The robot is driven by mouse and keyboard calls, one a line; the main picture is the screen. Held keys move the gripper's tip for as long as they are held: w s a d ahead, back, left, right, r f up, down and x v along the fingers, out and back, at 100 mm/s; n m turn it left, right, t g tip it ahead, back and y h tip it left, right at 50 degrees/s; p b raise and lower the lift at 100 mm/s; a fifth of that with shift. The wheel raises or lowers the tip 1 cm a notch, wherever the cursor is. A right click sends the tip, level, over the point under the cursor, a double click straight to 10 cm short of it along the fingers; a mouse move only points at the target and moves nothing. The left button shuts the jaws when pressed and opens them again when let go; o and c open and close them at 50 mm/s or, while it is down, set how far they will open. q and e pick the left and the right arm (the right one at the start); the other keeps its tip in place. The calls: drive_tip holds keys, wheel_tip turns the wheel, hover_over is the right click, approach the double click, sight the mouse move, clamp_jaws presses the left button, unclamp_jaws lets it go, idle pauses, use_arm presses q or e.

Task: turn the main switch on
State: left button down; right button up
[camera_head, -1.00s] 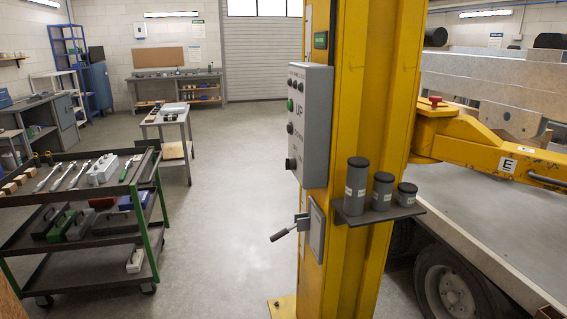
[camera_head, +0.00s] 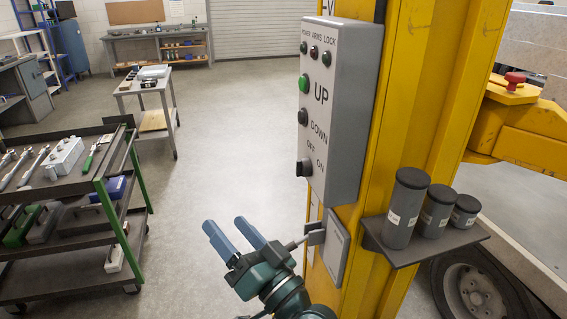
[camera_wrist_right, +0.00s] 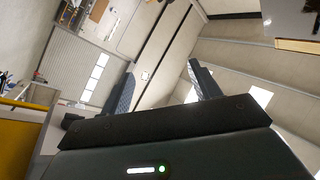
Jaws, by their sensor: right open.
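The main switch (camera_head: 304,168) is a black rotary knob marked OFF and ON, low on the front of the grey control box (camera_head: 345,120). Its exact setting is hard to read. My right gripper (camera_head: 224,224) is open and empty, below and left of the switch and apart from it. Its two blue fingers point up and left. In the right wrist view, the open fingers (camera_wrist_right: 160,68) have nothing between them. A dark knob (camera_wrist_right: 72,121) shows at the left there; I cannot tell which one it is. My left gripper is not in view.
The box also has a green UP button (camera_head: 304,84), a DOWN button (camera_head: 303,117) and lamps. A lever plate (camera_head: 334,248) sits below it, its handle partly hidden by my gripper. A shelf with canisters (camera_head: 405,208) juts right. A tool cart (camera_head: 125,195) stands left; the floor between is clear.

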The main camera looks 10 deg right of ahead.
wheel_tip(320, 180, up, 6)
drive_tip(key=w+d+m+t+h, duration=0.2)
drive_tip(key=m+t+h, duration=0.3)
drive_tip(key=m, duration=0.2)
drive_tip(key=m+g+h, duration=1.1)
drive_tip(key=m+h, duration=0.6)
approach(301, 169)
drive_tip(key=p+x, duration=0.2)
drive_tip(key=x, duration=0.5)
drive_tip(key=shift+w+d, duration=0.1)
drive_tip(key=shift+d, duration=0.05)
drive_tip(key=shift+w+d, duration=0.3)
drive_tip(key=shift+w, duration=0.05)
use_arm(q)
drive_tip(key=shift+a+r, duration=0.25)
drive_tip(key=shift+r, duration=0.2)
use_arm(e)
drive_tip(key=shift+f, duration=0.1)
drive_tip(key=shift+c, duration=0.4)
